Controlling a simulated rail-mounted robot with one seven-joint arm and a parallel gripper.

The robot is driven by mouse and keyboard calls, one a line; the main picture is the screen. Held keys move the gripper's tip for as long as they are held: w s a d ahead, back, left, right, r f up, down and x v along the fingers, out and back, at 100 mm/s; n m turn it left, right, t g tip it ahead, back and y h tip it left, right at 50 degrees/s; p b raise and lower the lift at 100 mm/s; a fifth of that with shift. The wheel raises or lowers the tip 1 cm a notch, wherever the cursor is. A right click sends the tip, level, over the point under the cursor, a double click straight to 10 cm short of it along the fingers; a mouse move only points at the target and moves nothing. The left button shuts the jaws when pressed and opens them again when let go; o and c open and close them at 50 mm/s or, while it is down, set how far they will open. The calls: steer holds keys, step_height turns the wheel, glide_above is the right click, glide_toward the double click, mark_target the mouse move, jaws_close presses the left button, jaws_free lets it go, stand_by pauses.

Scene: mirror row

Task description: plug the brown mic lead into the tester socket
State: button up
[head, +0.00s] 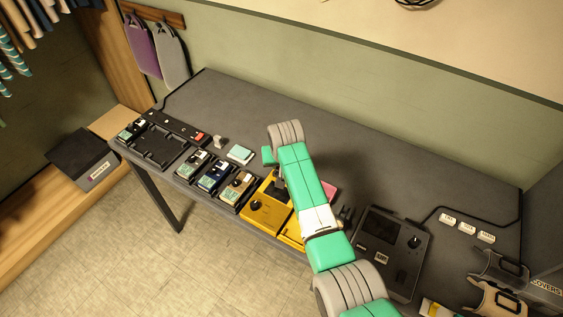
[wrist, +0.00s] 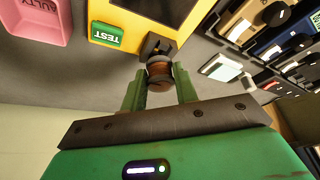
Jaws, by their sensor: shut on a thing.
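The yellow tester (head: 257,212) stands on the grey bench in the head view, partly covered by my arm. In the wrist view the yellow tester (wrist: 188,38) shows a green TEST label (wrist: 107,34) and a dark socket (wrist: 157,46) at its edge. My gripper (wrist: 160,84) is shut on the brown mic lead's plug (wrist: 159,70), between its two green fingers. The plug's front end is lined up with the socket and right at it; I cannot tell whether it is inside. The rest of the lead is hidden.
Several pedals (head: 212,176) stand in a row left of the tester. A pink FAULTY tray (wrist: 36,18) lies beside the tester. A dark console (head: 381,250) stands to the right. The bench's back is mostly clear.

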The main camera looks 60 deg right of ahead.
steer(key=shift+f+b, duration=0.45)
steer(key=shift+f, duration=0.3)
steer(key=o, duration=1.1)
steer(key=p+v, duration=0.1)
steer(key=v, duration=0.7)
